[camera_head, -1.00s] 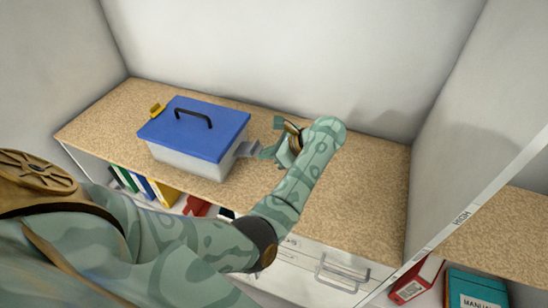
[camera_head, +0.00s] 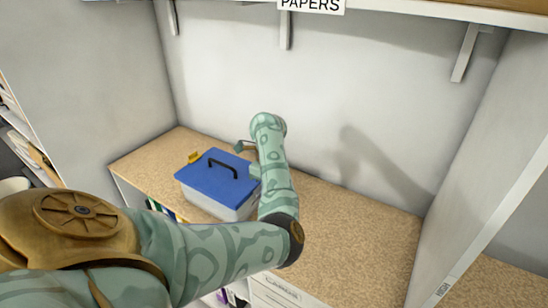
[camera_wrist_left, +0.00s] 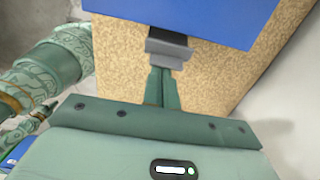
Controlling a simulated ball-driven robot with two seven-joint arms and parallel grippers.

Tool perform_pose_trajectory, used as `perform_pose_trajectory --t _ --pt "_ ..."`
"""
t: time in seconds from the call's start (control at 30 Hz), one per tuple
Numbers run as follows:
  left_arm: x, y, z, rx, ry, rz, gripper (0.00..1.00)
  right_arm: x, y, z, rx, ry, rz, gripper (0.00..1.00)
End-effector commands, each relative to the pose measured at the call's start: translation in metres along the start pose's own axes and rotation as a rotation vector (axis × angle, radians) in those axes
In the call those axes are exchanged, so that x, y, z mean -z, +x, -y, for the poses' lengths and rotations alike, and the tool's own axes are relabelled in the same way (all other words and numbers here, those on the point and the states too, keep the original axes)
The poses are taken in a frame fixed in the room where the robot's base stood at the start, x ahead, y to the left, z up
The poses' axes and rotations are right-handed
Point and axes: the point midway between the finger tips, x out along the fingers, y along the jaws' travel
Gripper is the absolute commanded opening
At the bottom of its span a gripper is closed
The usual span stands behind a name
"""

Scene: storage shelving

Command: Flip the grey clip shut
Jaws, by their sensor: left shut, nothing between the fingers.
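The clear box (camera_head: 214,199) has a blue lid (camera_head: 203,173) with a black handle and stands on the speckled shelf. In the wrist view the grey clip (camera_wrist_left: 170,50) shows at the edge of the blue lid (camera_wrist_left: 190,15), with a dark part above it. My left gripper (camera_wrist_left: 164,72) is shut and empty, its fingertips at the clip's outer edge; I cannot tell whether they touch. In the head view my left gripper (camera_head: 255,170) is at the lid's right side, and my arm hides most of that side. I cannot tell whether the clip is closed. My right gripper is not in view.
The shelf (camera_head: 350,222) is bare to the right of my arm. White walls close in the back and the sides. A high shelf with a papers label (camera_head: 310,4) runs above.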

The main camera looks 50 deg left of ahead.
Motion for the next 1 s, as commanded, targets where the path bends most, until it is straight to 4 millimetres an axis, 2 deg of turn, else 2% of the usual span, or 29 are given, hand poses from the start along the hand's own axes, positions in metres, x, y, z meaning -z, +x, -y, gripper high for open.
perform_pose_trajectory --t 0.13,0.37,0.73,1.0 --pt "-0.010 -0.004 0.000 -0.001 0.000 -0.037 0.00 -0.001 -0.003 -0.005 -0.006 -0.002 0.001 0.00" --pt "-0.009 -0.003 0.000 -0.003 0.000 -0.033 0.00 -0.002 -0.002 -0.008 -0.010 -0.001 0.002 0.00" --pt "-0.010 -0.019 0.000 -0.001 -0.001 -0.033 0.00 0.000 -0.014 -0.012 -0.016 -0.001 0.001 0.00" --pt "-0.010 -0.019 0.000 -0.003 -0.001 -0.032 0.00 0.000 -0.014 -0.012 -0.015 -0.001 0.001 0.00"
